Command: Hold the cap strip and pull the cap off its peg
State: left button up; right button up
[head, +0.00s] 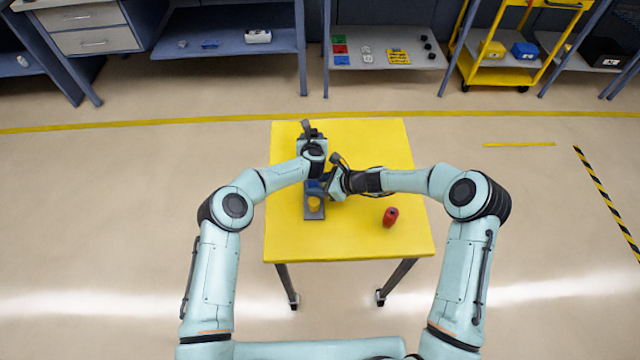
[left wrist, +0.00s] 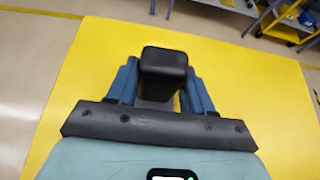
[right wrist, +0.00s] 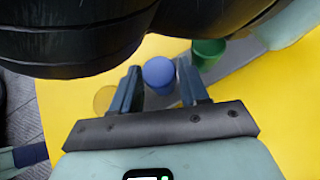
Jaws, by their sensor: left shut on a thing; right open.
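The grey cap strip (head: 314,214) lies on the yellow table, its near end clear of my arms. A yellow cap (head: 314,203) stands near that end. In the right wrist view, a blue cap (right wrist: 159,72) sits between the yellow cap (right wrist: 104,98) and a green cap (right wrist: 208,50). My right gripper (right wrist: 158,68) is open, its fingers on either side of the blue cap; contact cannot be told. My left gripper (left wrist: 160,72) is shut on a black block (left wrist: 163,62) at the strip's far end. Whether the block belongs to the strip is hidden.
A red can-like object (head: 390,216) stands on the table (head: 350,240) to the right of the strip. The table's right and near parts are otherwise clear. Shelves (head: 385,60) and a yellow cart (head: 510,70) stand well behind. My two forearms are close together above the strip.

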jog(key=shift+c, duration=0.2)
jog(key=c, duration=0.6)
jog(key=o, duration=0.4)
jog(key=shift+c, duration=1.3)
jog(key=shift+r, duration=0.5)
